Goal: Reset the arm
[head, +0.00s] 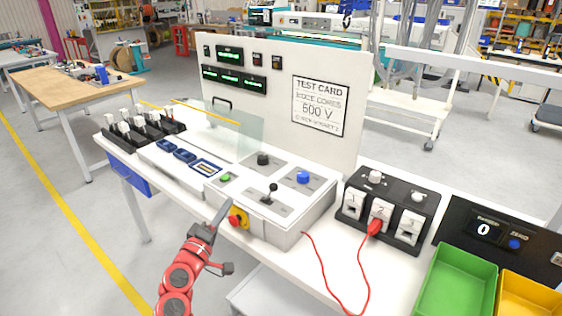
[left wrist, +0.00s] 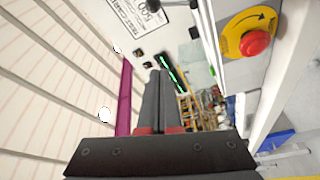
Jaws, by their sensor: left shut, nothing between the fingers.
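My left arm comes in from the bottom left of the head view. Its gripper (head: 222,213) is shut and empty, just in front of the test bench's front edge, to the left of the red emergency-stop button (head: 237,219) on its yellow plate. In the left wrist view the two dark fingers (left wrist: 162,85) lie together and point up in the picture. The red button (left wrist: 255,43) shows there at the upper right, apart from the fingers. My right gripper is not in view.
The white bench carries a control box with a lever (head: 270,192), a clear shield (head: 235,133) and a test card (head: 319,105). A black socket box (head: 387,208) has a red lead (head: 366,262) plugged in. Green (head: 455,283) and yellow (head: 532,293) bins stand at right. Floor at left is clear.

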